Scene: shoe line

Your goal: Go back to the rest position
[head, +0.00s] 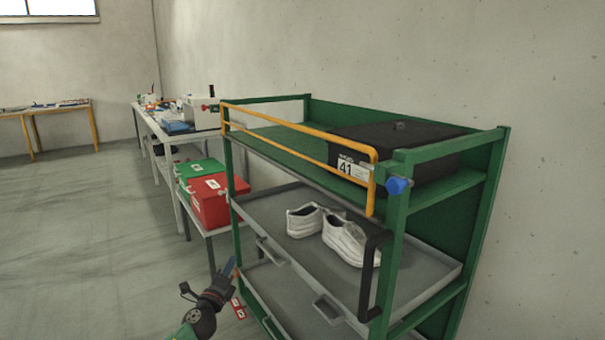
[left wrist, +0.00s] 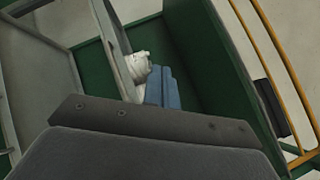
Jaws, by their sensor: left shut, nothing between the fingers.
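My left gripper (head: 230,268) is low in the head view, just left of the green rack (head: 398,240). Its blue fingers are shut and empty, and they also show together in the left wrist view (left wrist: 161,88). A pair of white shoes (head: 345,240) rests on the rack's grey pulled-out tray, to the right of and above the gripper. In the left wrist view part of a white shoe (left wrist: 138,65) shows beyond the fingers. My right gripper is in neither view.
A black box (head: 420,148) labelled 41 sits on the rack's top shelf behind a yellow rail (head: 290,138). Red (head: 212,205) and green (head: 197,170) boxes stand on a low table left of the rack. Open floor (head: 90,250) lies to the left.

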